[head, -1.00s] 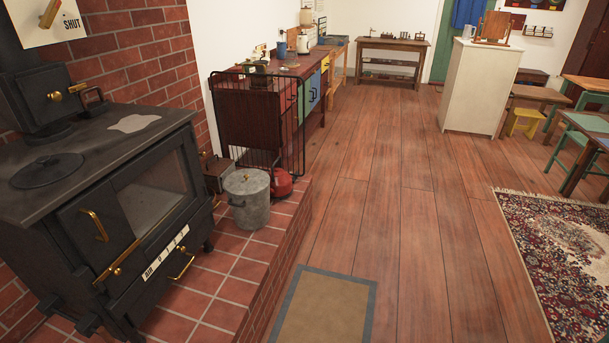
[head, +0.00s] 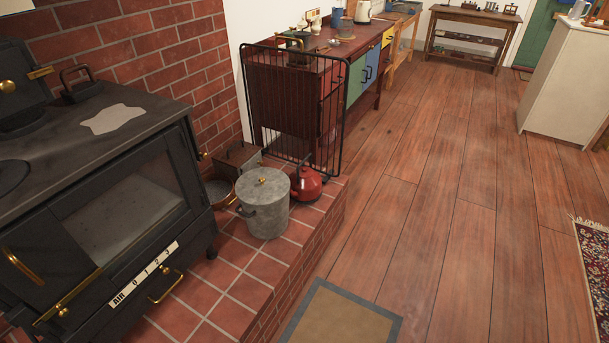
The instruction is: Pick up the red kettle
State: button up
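The red kettle (head: 308,183) is small and round with a dark handle. It sits on the raised red-tiled hearth, close to the hearth's outer edge. A grey metal pot (head: 264,207) with a lid and a brass knob stands just in front of it and to its left, covering part of its left side. A black wire guard (head: 338,118) stands right behind the kettle. My gripper is not in view.
A black stove (head: 105,200) fills the left. A copper-coloured pan (head: 220,192) and a box lie behind the pot. The hearth (head: 228,282) has a raised brick edge. A brown mat (head: 338,318) lies beside it.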

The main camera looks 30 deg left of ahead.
aim_at(306, 181)
jog(key=u, duration=0.4)
jog(key=i, duration=1.2)
jog(key=u, duration=0.85)
jog(key=i, duration=0.45)
jog(key=u, duration=0.15)
